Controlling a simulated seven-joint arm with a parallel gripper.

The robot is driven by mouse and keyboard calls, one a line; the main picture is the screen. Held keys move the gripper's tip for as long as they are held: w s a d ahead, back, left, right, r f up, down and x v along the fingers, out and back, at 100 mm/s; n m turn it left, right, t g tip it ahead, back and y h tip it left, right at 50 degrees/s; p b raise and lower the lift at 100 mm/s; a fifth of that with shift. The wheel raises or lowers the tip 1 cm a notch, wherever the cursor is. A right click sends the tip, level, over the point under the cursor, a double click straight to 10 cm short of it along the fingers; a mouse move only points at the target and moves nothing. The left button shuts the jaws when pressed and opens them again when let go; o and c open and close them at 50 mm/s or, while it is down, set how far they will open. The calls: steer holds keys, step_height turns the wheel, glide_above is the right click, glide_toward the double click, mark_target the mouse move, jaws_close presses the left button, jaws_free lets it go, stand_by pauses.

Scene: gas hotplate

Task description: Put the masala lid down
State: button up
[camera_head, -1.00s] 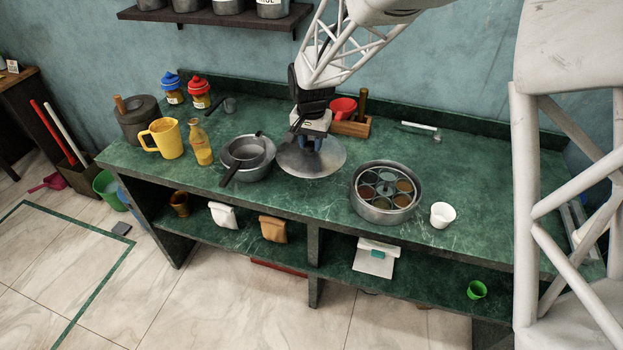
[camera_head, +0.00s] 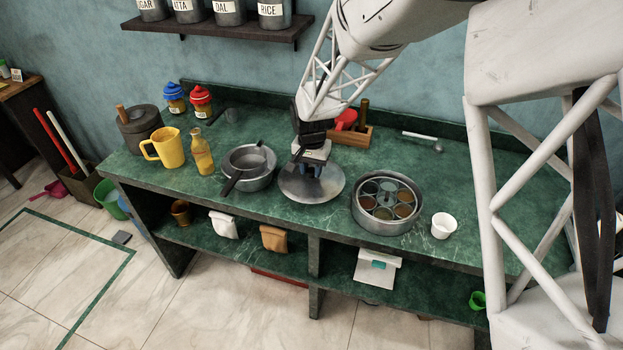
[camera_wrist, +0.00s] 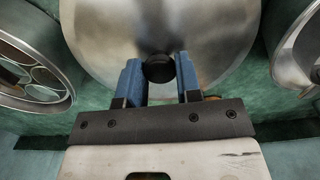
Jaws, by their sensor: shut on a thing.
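The masala lid is a round, shiny metal disc (camera_head: 328,191) with a dark knob (camera_wrist: 158,69). It is level at the counter between the pan and the masala box; I cannot tell whether it touches the counter. My gripper (camera_head: 311,170) points down over the middle of the lid. In the wrist view my gripper (camera_wrist: 160,72) has its blue fingers shut on the knob. The masala box (camera_head: 357,208) is a round steel tin, open, with several spice cups inside. It stands just right of the lid and partly shows at left in the wrist view (camera_wrist: 68,103).
A metal pan (camera_head: 249,181) stands close left of the lid. A white cup (camera_head: 441,226) is right of the masala box. A wooden holder (camera_head: 352,139) with a red item is behind. The counter's front edge (camera_head: 315,234) is near the lid.

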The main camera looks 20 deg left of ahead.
mark_target(311, 177)
steer(key=shift+f, duration=0.2)
steer(key=shift+f, duration=1.8)
steer(key=shift+f, duration=0.1)
steer(key=o, duration=1)
steer(key=shift+c, duration=0.2)
step_height(311, 177, up, 12)
steer(key=shift+r, duration=0.1)
steer(key=shift+d, duration=0.1)
